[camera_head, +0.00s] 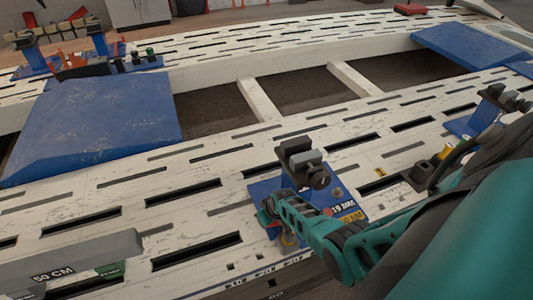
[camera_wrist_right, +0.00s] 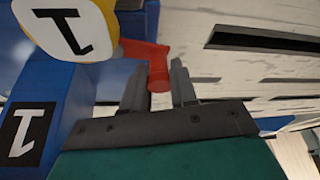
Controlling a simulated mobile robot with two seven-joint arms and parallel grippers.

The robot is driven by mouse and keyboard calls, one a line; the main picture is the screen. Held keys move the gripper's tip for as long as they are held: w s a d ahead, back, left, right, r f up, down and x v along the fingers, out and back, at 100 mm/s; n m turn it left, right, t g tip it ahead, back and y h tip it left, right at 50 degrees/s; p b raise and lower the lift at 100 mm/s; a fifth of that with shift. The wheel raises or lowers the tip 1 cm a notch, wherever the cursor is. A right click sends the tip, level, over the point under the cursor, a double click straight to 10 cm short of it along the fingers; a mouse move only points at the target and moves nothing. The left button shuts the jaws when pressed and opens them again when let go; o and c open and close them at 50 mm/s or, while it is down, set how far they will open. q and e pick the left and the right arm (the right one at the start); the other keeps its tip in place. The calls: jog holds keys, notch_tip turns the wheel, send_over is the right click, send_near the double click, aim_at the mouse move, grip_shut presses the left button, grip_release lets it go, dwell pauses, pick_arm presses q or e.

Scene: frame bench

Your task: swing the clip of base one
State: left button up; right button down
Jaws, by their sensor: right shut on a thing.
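Base one is a blue plate (camera_head: 262,187) on the white slotted bench, with a dark clamp head (camera_head: 299,157) standing on it. In the head view my right gripper (camera_head: 267,213) is low at the plate's front left; the clip is mostly hidden there. My left gripper is out of view.
A grey bar marked 50 CM (camera_head: 85,260) lies at the front left. Another blue base (camera_head: 468,124) with a clamp stands to the right, partly behind my arm. Large blue panels (camera_head: 95,125) rest on the frame. The bench between has open slots.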

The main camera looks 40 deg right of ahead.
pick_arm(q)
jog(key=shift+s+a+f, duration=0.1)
pick_arm(e)
jog(key=shift+s, duration=0.1)
dwell(0.3)
jog(key=c, duration=0.9)
grip_release()
jog(key=shift+c, duration=0.2)
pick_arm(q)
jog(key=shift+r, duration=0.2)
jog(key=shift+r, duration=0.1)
pick_arm(e)
jog(key=shift+r+p, duration=0.3)
jog(key=shift+p, duration=0.05)
pick_arm(q)
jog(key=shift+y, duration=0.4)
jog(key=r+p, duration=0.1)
jog(key=p, duration=0.1)
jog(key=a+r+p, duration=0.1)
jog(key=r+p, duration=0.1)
jog(key=p, duration=0.1)
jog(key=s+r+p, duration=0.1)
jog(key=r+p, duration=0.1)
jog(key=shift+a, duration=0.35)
pick_arm(e)
jog(key=v, duration=1.2)
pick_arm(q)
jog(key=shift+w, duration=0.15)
pick_arm(e)
jog(key=shift+s+r, duration=0.15)
